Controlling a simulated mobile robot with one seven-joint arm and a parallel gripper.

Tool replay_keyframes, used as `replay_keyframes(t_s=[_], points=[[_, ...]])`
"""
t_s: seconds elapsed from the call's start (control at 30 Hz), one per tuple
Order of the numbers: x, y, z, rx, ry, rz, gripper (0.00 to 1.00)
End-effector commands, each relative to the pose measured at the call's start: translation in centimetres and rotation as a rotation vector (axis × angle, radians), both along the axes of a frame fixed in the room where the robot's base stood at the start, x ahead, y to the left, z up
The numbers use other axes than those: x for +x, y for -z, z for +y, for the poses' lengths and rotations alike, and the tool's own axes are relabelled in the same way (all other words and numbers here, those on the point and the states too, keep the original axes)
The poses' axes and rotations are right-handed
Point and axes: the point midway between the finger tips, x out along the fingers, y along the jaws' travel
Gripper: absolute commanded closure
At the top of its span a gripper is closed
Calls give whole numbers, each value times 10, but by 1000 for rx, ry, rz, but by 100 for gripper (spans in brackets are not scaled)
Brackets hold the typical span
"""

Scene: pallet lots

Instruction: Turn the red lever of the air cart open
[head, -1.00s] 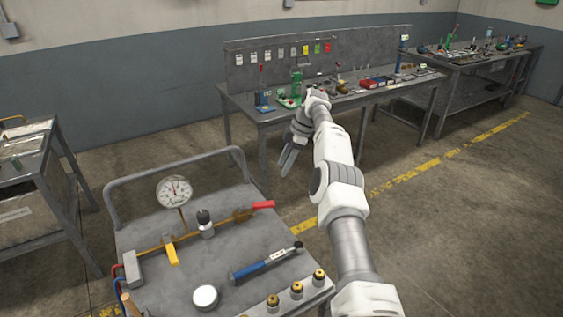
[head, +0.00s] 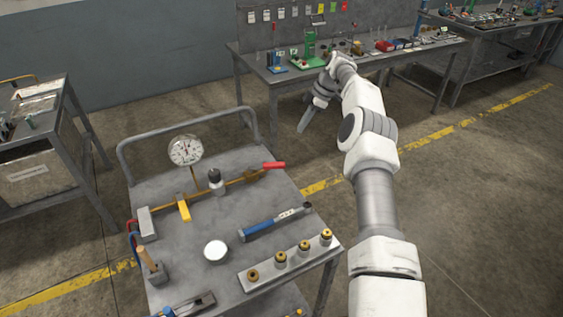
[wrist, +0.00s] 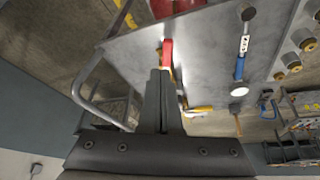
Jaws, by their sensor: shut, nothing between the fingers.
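The air cart (head: 160,195) stands in front of me with a brass pipe line across its grey top. The red lever (head: 273,165) is at the right end of that line, near the cart's right edge, pointing right. My gripper (head: 303,128) is shut and empty in the air beyond the cart's right side, pointing down. In the wrist view the red lever (wrist: 167,52) shows just past the shut fingertips (wrist: 160,75), which partly cover the pipe. I cannot tell whether they touch. A yellow handle (head: 183,208) sits further left on the pipe line.
A round gauge (head: 186,150) rises from the pipe. A blue-handled wrench (head: 275,222), a white disc (head: 215,251) and a rail with several brass fittings (head: 290,262) lie on the cart. A tubular push rail (head: 185,126) borders its far edge. Workbenches stand behind; floor at right is clear.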

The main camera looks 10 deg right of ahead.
Motion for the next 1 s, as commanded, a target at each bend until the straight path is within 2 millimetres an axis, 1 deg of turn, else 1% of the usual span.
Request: replay_keyframes(t_s=[0.03, 0.17, 0.4, 0.67, 0.87, 1.0], points=[[-1, 8, -5, 5, 16, -9, 100], [-3, 17, -10, 11, 55, -41, 100], [-11, 30, -12, 14, 108, -107, 100], [-30, 41, -1, 8, 140, -187, 100], [-52, 48, 14, -2, 149, -254, 100], [-71, 53, 28, -14, 148, -301, 100]])
